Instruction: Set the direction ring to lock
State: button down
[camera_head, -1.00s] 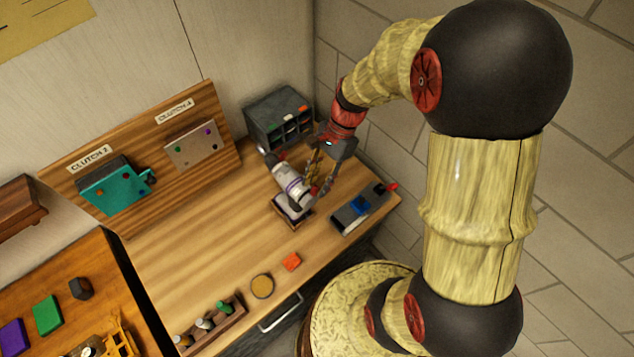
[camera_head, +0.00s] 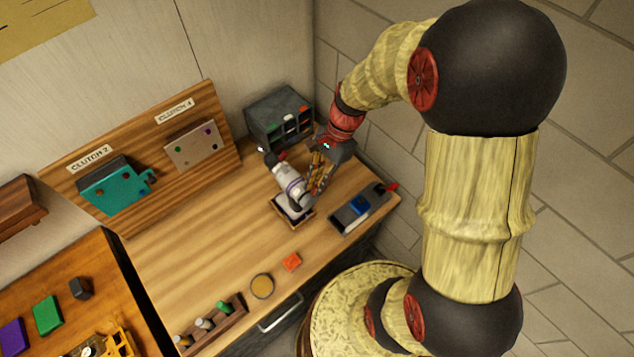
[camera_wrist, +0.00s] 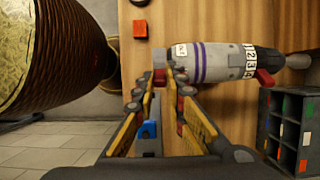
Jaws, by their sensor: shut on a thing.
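The tool (camera_head: 286,180) is a pale grey electric driver lying across a small stand (camera_head: 293,214) on the bench. In the wrist view its body (camera_wrist: 215,62) has purple bands, a numbered ring (camera_wrist: 250,60) and a red tab (camera_wrist: 264,77). At its left end is a section with a small white label (camera_wrist: 180,50), likely the direction ring; the label is too small to read surely. A red tab (camera_wrist: 159,77) sits below it. My gripper (camera_wrist: 169,76) is shut at this tab, its fingertips partly hiding it. My gripper (camera_head: 314,190) also shows beside the tool in the head view.
A dark drawer cabinet (camera_head: 277,115) stands behind the tool. A grey tray with a blue part (camera_head: 359,206) lies to the right. A wooden board (camera_head: 141,190) carries the clutch panels. An orange square (camera_head: 291,261) and a round disc (camera_head: 262,286) lie in front.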

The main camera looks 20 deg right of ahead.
aim_at(309, 196)
jog(key=shift+a+r, duration=0.15)
jog(key=h+p, duration=0.1)
jog(key=a+h+p, duration=0.1)
jog(key=p, duration=0.1)
jog(key=shift+s+a+r+t, duration=0.15)
jog(key=shift+s+r+t, duration=0.05)
jog(key=shift+r+t, duration=0.1)
jog(key=shift+s+a+t+h+p, duration=0.1)
jog(key=shift+a+t+h+p, duration=0.3)
jog(key=shift+h, duration=0.6)
jog(key=shift+s+a+f+h, duration=0.1)
jog(key=shift+a+h, duration=0.35)
jog(key=shift+h, duration=0.35)
jog(key=c, duration=2)
grip_release()
jog(key=shift+o, duration=0.8)
